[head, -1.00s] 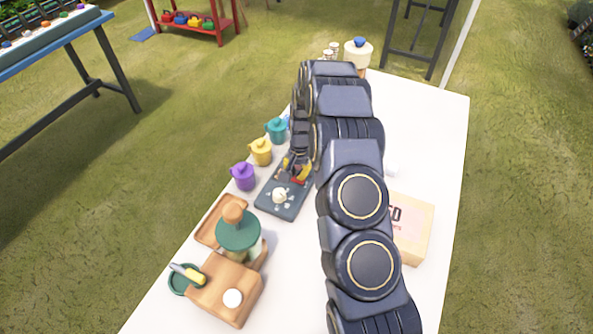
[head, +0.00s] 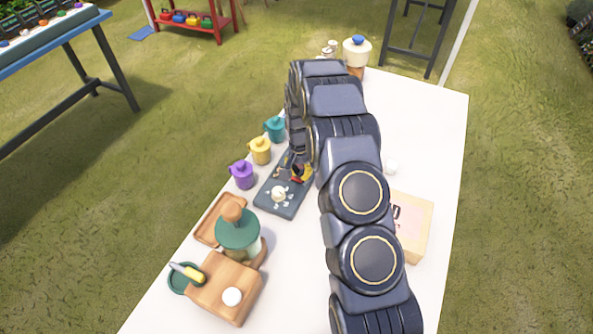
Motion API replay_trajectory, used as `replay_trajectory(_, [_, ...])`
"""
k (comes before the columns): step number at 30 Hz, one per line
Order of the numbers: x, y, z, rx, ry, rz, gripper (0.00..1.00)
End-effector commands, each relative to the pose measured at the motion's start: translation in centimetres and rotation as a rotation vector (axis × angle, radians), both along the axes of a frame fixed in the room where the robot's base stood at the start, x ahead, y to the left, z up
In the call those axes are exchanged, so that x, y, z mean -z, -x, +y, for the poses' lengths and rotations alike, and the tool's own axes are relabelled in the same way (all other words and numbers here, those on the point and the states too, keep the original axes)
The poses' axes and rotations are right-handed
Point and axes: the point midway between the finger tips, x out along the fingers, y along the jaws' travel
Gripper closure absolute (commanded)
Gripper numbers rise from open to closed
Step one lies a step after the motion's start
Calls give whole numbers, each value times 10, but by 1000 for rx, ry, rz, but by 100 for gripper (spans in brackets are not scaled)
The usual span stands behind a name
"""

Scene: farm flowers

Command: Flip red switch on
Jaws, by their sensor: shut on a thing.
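A dark control panel (head: 272,203) lies on the white table, with a white knob (head: 278,193) on its near part. The red switch (head: 297,180) shows as a small red patch on the panel's far part, with a yellow part beside it. My gripper (head: 297,170) points down over the panel, its dark fingertips right at the red switch. It looks shut on the switch. My arm hides part of the gripper, and the switch's position is too small to tell.
Purple (head: 242,174), yellow (head: 260,150) and teal (head: 275,128) watering cans line the table's left edge. A green-topped wooden item (head: 238,230) and wooden block (head: 225,290) stand in front. A box (head: 415,225) is right of my arm. The table's far right is clear.

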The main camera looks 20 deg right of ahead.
Motion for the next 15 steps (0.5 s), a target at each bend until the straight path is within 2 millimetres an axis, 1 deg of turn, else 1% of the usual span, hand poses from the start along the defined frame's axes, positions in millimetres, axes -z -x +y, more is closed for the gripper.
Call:
replay_trajectory(1, [4,5,-1,1,-1,17,100])
replay_trajectory(5, [4,6,-1,0,-1,18,100])
replay_trajectory(8, [0,6,-1,0,-1,18,100])
replay_trajectory(11, [-13,5,-1,1,-1,13,100])
replay_trajectory(14, [-33,4,-2,1,0,6,100])
replay_trajectory(15, [-43,3,-3,1,1,2,100])
